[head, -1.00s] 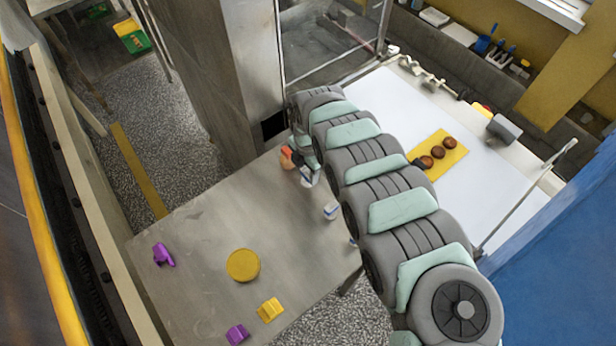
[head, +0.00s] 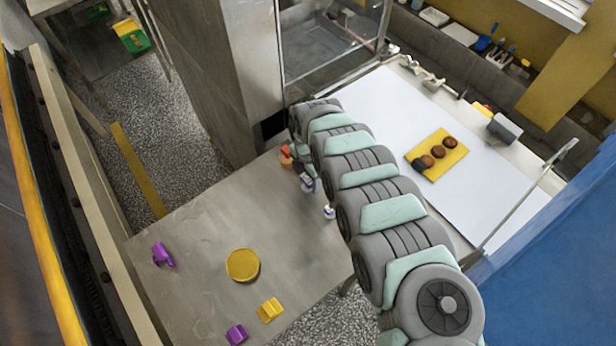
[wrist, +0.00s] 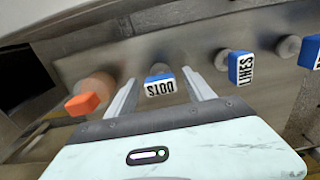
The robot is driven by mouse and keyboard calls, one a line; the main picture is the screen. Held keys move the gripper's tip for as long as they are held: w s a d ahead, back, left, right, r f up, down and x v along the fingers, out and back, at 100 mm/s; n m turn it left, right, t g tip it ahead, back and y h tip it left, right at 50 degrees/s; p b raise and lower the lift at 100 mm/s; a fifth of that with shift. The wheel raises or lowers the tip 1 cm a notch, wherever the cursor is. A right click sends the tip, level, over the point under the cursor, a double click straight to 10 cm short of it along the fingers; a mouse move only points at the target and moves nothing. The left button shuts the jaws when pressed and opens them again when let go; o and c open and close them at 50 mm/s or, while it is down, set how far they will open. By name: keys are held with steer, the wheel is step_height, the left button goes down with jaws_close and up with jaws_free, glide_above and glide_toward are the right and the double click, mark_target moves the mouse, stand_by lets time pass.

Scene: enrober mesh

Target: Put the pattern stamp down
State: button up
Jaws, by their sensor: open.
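A like stamp marked LINES (wrist: 241,68) is to the right, and another is cut off at the right edge. In the head view, small blue and white stamps (head: 328,212) show beside my arm on the steel table (head: 200,225); my arm largely hides the gripper there.
An orange block (wrist: 82,103) is left of the gripper. A yellow disc (head: 242,265), a yellow block (head: 270,309) and purple pieces (head: 163,255) are on the table's near left. A yellow board (head: 450,164) with round brown pieces lies on the white surface (head: 500,205).

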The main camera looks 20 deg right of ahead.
mark_target(308, 178)
step_height(308, 178, up, 12)
steer(key=shift+r+p, duration=0.2)
steer(key=shift+p, duration=0.1)
stand_by(0.3)
